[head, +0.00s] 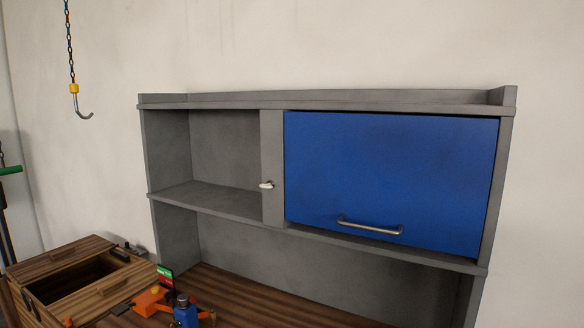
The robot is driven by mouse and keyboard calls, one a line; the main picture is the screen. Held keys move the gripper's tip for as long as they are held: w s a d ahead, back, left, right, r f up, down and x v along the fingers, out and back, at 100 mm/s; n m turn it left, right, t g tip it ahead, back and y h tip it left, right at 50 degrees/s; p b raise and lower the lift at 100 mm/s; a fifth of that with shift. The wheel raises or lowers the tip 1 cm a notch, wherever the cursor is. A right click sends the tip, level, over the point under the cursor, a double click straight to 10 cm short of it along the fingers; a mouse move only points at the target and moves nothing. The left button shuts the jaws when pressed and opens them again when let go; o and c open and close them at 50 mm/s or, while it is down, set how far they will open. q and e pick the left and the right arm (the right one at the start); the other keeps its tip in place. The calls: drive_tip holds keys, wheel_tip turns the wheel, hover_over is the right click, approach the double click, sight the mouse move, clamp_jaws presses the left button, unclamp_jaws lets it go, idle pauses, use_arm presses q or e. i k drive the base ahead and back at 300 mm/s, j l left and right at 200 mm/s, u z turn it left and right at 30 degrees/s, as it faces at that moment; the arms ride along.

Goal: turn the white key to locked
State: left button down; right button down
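The white key (267,185) sticks out from the grey upright post (272,150) just left of the blue cabinet door (390,175). Its grip looks roughly horizontal, but it is too small to tell its exact turn. The blue door is down over its compartment and has a silver bar handle (370,227) near its bottom edge. Neither of my grippers shows in the head view.
The grey shelf (215,199) left of the key is empty. Below are a wooden worktop (245,297), a wooden box (75,275) with an opening, and small orange and blue items (185,311). A hook (78,105) hangs from a chain at upper left.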

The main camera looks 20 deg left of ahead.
sight(269, 185)
drive_tip(key=j+z, duration=0.15)
drive_tip(key=j, duration=0.35)
drive_tip(key=j+z, duration=0.1)
drive_tip(key=j, duration=0.4)
drive_tip(key=j+z, duration=0.15)
drive_tip(key=j, duration=0.35)
drive_tip(key=j+z, duration=0.1)
drive_tip(key=j, duration=0.4)
drive_tip(key=k+j+z, duration=0.15)
drive_tip(key=j, duration=0.35)
drive_tip(key=j+z, duration=0.1)
drive_tip(key=j, duration=0.4)
drive_tip(key=k+j+z, duration=0.15)
drive_tip(key=j, duration=0.3)
